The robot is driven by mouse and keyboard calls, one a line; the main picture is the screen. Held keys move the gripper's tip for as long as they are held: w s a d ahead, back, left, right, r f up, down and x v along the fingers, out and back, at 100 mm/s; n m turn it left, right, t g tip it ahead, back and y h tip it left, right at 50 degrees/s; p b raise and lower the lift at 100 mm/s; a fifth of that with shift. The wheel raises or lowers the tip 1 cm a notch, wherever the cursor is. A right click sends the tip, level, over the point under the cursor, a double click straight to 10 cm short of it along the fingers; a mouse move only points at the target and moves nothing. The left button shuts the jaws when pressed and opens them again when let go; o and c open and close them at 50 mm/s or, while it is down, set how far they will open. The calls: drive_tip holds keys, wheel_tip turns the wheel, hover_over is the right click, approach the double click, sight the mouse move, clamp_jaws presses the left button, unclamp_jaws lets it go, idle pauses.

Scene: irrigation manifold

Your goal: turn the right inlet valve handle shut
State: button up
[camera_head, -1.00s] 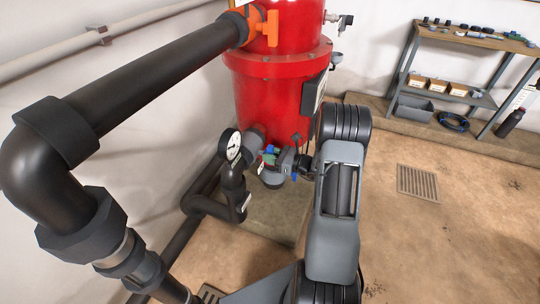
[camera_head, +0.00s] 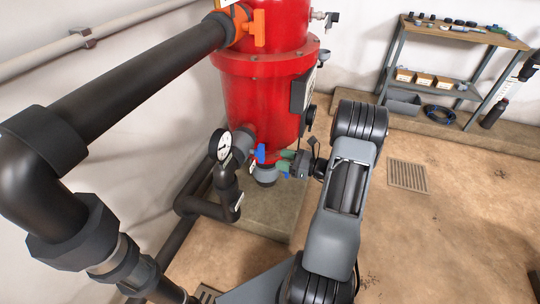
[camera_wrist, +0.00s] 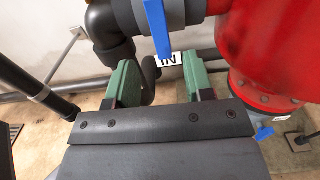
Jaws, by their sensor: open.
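A blue lever handle (camera_wrist: 157,27) sits on a grey valve body (camera_wrist: 190,12) at the top of the wrist view, by a white "IN" label (camera_wrist: 168,59). A blue handle (camera_head: 259,152) also shows at the red vessel's foot in the head view, just right of the gauge. My gripper (camera_wrist: 163,82) is open, its green fingers apart with nothing between them. The handle lies ahead of the gap, apart from both fingers in the picture. In the head view my gripper (camera_head: 281,160) is just right of the blue handle. A second blue handle (camera_wrist: 265,133) shows at right in the wrist view.
The red vessel (camera_head: 266,95) stands close beside my gripper. A round gauge (camera_head: 224,145) and black pipes (camera_head: 200,209) are to the left. An orange handle (camera_head: 258,27) is high up. Open floor (camera_head: 440,230) lies right, before a shelf (camera_head: 460,35).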

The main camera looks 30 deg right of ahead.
drive_tip(key=v, duration=0.5)
drive_tip(key=shift+s+d, duration=0.1)
idle(0.5)
